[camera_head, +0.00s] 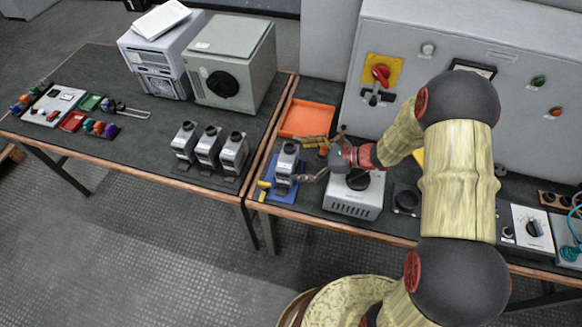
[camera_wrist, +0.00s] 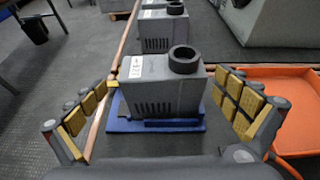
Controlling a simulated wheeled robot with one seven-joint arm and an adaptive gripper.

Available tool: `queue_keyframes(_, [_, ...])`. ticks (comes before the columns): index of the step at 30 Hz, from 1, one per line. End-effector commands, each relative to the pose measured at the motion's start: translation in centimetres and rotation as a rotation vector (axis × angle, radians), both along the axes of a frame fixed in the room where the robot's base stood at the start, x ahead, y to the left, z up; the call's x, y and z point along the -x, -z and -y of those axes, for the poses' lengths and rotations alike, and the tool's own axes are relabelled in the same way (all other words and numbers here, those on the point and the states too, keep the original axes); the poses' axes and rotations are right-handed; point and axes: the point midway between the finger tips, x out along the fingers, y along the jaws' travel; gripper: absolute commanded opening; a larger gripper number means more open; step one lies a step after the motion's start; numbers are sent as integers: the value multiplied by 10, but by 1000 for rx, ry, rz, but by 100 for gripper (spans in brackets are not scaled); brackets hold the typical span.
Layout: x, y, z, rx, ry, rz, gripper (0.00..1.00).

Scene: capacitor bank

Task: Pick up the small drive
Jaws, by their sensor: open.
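The small drive (camera_head: 287,163) is a grey box with a black round top piece. It stands upright on a blue mat (camera_head: 271,193) near the left end of the right table. In the wrist view the drive (camera_wrist: 160,90) stands ahead of my gripper, with the blue mat (camera_wrist: 118,122) under it. My gripper (camera_head: 307,158) is open, with its yellow-padded fingers spread to either side of the drive. In the wrist view my gripper (camera_wrist: 165,95) shows a gap between each finger and the drive.
An orange tray (camera_head: 309,118) lies behind the drive. A white box with a black dial (camera_head: 353,200) stands close on the right. A yellow-handled item (camera_head: 265,186) lies by the mat. Several similar grey units (camera_head: 208,148) stand on the left table. A tall grey cabinet (camera_head: 470,60) backs the right table.

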Motion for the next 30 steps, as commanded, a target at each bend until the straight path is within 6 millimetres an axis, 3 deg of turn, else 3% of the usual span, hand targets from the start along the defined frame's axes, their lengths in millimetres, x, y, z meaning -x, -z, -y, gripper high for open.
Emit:
queue_keyframes(4, [-7,12,-22,0,-4,1,100])
queue_keyframes(14, [-14,19,-40,2,-3,2,100])
queue_keyframes(24, [-28,37,-76,1,-4,1,100])
queue_keyframes(30, [-29,36,-77,1,-2,1,100])
